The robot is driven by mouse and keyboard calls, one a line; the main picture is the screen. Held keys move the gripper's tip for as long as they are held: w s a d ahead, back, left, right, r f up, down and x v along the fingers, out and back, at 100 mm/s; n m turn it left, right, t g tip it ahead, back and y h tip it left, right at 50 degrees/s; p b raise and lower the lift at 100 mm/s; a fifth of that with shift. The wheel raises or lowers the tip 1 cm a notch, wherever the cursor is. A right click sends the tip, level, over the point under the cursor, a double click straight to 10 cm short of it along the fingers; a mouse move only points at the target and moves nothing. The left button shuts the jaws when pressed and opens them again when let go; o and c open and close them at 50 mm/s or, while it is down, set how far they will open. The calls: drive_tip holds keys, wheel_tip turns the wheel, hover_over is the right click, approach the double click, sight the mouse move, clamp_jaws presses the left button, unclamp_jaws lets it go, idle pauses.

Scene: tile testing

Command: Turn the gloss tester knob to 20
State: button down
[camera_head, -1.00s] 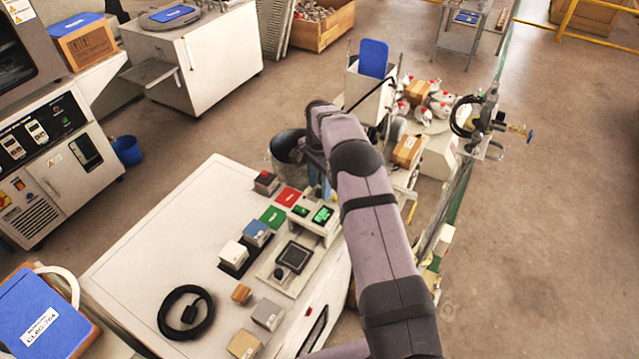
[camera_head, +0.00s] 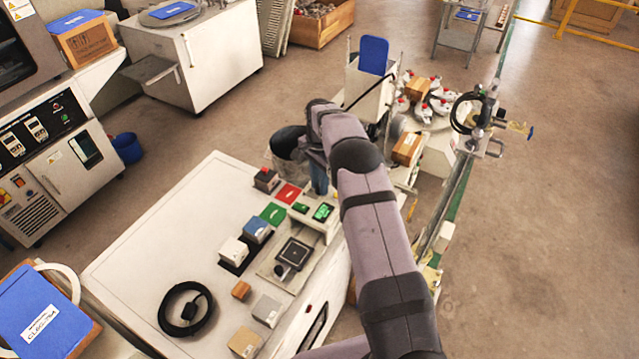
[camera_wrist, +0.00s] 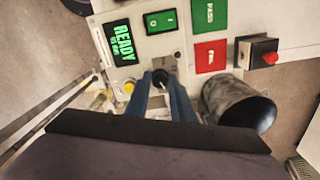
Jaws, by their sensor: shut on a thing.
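The gloss tester is a pale unit on the white bench. Its green-lit display (camera_head: 323,212) shows in the head view, and the wrist view shows it reading "READY" (camera_wrist: 123,43). The small black knob (camera_wrist: 160,77) is on the tester's panel in the wrist view, with a pale mark on its top. My gripper (camera_wrist: 160,84) has its two blue fingers on either side of the knob, shut on it. I cannot read any scale numbers around the knob. In the head view, my arm hides the knob.
A green switch (camera_wrist: 160,21) and a yellow button (camera_wrist: 129,87) are near the knob. Green (camera_head: 272,213) and red (camera_head: 288,194) plates and a box with a red button (camera_head: 266,180) lie nearby. A dark cylinder (camera_wrist: 247,110) stands beside the fingers. The bench's left part is clear.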

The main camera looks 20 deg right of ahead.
drive_tip(key=n+b, duration=0.1)
drive_tip(key=n, duration=0.2)
drive_tip(key=shift+n, duration=0.3)
drive_tip(key=n+b, duration=0.1)
drive_tip(key=n, duration=0.3)
drive_tip(key=shift+n, duration=0.3)
drive_tip(key=n, duration=0.4)
drive_tip(key=shift+w+r+n, duration=0.1)
drive_tip(key=shift+n, duration=2.4)
drive_tip(key=c, duration=1.5)
unclamp_jaws()
drive_tip(key=shift+c, duration=0.2)
